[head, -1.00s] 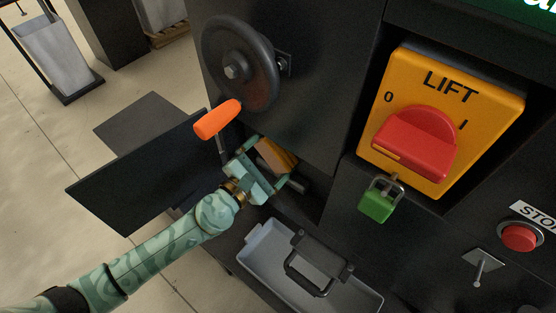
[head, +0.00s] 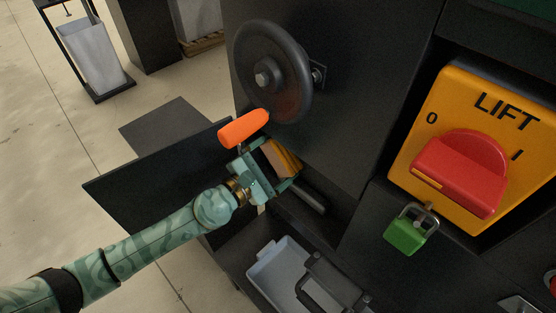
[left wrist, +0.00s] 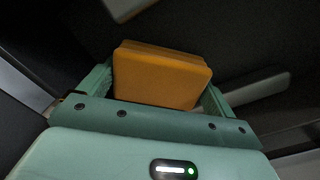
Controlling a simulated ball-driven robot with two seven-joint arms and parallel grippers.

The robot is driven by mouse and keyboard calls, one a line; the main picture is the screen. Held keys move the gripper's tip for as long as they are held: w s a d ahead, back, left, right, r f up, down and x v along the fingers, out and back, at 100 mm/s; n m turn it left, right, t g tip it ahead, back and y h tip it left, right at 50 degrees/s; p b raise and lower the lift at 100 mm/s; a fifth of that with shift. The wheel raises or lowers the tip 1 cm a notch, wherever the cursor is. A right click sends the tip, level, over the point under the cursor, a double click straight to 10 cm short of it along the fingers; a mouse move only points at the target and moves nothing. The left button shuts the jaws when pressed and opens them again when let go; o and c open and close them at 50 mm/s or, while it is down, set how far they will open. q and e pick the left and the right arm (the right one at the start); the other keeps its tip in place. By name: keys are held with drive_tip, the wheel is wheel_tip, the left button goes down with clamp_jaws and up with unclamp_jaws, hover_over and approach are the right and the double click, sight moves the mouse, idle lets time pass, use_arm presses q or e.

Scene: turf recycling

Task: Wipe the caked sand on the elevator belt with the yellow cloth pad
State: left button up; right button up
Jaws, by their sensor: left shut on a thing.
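The yellow cloth pad (head: 282,158) is a thick orange-yellow block with a paler side. My left gripper (head: 274,166) is shut on it, at the open hatch low on the black machine. In the left wrist view the pad (left wrist: 160,78) sits between the fingers of my left gripper (left wrist: 155,92). The inside of the hatch is very dark. I cannot make out the elevator belt or caked sand for certain, nor whether the pad touches a surface. My right gripper is out of view.
A handwheel (head: 272,72) and an orange handle (head: 243,128) are just above my left gripper. A dark open panel (head: 140,187) lies to its left. A grey cylinder (head: 311,198) and a grey tray (head: 262,272) are below. The LIFT switch (head: 462,170) and green padlock (head: 405,236) are right.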

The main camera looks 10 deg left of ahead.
use_arm(q)
drive_tip(key=v, duration=0.5)
drive_tip(key=shift+a, duration=0.1)
drive_tip(key=shift+s+a, duration=0.15)
drive_tip(key=shift+s, duration=0.15)
drive_tip(key=b+v, duration=0.1)
drive_tip(key=v, duration=0.2)
idle(0.3)
